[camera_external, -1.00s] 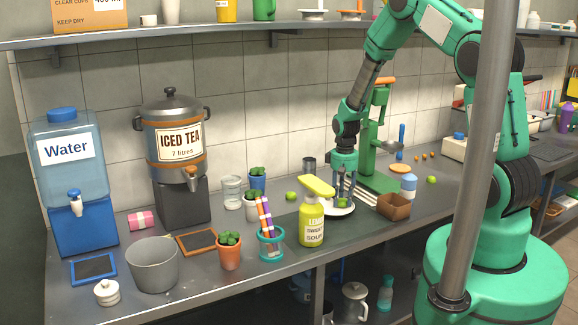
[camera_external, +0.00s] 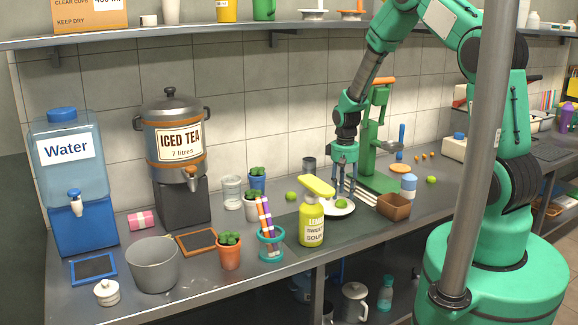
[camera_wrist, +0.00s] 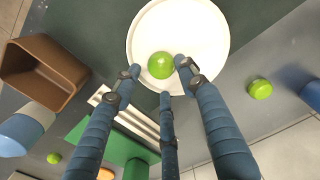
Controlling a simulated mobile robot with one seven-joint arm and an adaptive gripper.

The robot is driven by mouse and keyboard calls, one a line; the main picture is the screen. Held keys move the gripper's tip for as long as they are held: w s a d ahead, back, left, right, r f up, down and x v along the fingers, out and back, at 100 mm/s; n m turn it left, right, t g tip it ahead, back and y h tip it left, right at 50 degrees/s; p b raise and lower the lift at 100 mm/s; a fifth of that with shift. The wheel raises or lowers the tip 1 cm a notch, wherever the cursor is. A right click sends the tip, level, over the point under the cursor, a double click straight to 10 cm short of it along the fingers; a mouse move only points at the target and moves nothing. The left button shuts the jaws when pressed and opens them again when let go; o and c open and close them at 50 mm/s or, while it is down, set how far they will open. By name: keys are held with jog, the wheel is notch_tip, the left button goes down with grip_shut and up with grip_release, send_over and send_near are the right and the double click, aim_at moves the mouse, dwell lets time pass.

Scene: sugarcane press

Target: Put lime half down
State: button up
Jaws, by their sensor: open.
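The lime half (camera_external: 341,204) lies on a round white plate (camera_external: 329,210) on the counter. In the wrist view the green lime half (camera_wrist: 161,65) sits a little below the middle of the plate (camera_wrist: 196,28). My gripper (camera_external: 346,192) is above the plate's back edge, fingers pointing down. In the wrist view my gripper (camera_wrist: 158,75) has its fingers spread apart, with the lime half showing at their tips. I cannot tell whether a fingertip touches it.
A yellow soap bottle (camera_external: 312,220) stands left of the plate. A brown box (camera_external: 394,206) and a blue-and-white container (camera_external: 408,186) stand to the right. The green press (camera_external: 376,150) rises behind. Another lime (camera_wrist: 260,89) lies on the counter beside the plate.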

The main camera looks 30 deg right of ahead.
notch_tip(320, 180, up, 10)
jog(key=p, duration=0.1)
jog(key=shift+f, duration=0.2)
jog(key=shift+r, duration=0.1)
dwell(0.6)
notch_tip(320, 180, up, 12)
jog(key=t, duration=0.1)
send_over(342, 200)
jog(key=s, duration=0.3)
jog(key=s+a+r+t, duration=0.2)
jog(key=s+r, duration=0.7)
jog(key=r, duration=0.3)
jog(key=s+r+t, duration=0.1)
jog(key=s+r, duration=0.2)
jog(key=s, duration=0.4)
jog(key=s+a+r, duration=0.1)
jog(key=s+r, duration=0.3)
jog(key=s, duration=0.3)
jog(key=s+r+t, duration=0.1)
jog(key=s+r, duration=0.2)
jog(key=s, duration=0.4)
jog(key=shift+a+r+t, duration=0.2)
jog(key=shift+r+t, duration=0.1)
jog(key=shift+r, duration=0.05)
